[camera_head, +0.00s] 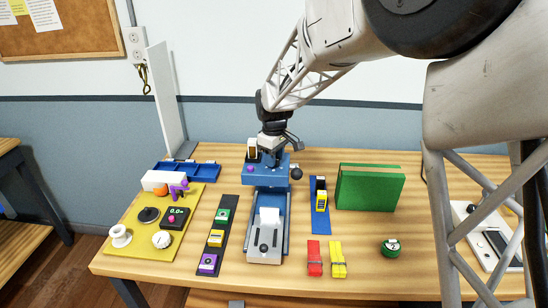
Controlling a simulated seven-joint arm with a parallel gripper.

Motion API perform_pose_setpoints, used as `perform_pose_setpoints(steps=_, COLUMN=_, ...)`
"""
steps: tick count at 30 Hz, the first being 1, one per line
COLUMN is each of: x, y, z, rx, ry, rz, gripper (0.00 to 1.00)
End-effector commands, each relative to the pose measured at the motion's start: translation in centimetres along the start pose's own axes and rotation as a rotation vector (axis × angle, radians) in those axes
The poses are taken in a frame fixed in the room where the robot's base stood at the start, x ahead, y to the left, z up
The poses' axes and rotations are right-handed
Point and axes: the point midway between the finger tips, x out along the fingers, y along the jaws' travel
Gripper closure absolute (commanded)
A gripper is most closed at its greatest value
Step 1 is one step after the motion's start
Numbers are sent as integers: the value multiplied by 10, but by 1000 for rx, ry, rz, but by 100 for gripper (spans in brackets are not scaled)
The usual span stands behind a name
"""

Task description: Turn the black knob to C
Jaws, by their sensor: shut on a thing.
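My gripper (281,146) points down over the top of a blue stand (266,178) in the middle of the table. It is shut on a dark part at the top of this stand; the fingers hide most of that part, and I cannot tell if it is the task's knob. Other dark round knobs show: one on the right side of the blue stand (297,173), and one on the yellow board (149,214). No letter C is readable, and no knob's setting can be told.
A grey sloped unit (264,244) lies in front of the stand. A black strip with coloured blocks (207,262) is left of it. Right are a blue strip (318,224), red block (314,259), yellow block (338,260), green box (369,188) and green round thing (391,248).

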Motion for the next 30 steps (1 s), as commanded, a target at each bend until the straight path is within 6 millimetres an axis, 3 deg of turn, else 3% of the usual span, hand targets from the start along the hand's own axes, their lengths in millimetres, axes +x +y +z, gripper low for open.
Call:
perform_pose_setpoints(steps=17, x=0, y=0, z=0, rx=105, ry=0, rz=0, gripper=88)
perform_pose_setpoints(steps=18, x=0, y=0, z=0, rx=105, ry=0, rz=0, gripper=60)
perform_pose_setpoints(steps=22, x=0, y=0, z=0, rx=105, ry=0, rz=0, gripper=40)
perform_pose_setpoints(steps=30, x=0, y=0, z=0, rx=104, ry=0, rz=0, gripper=39)
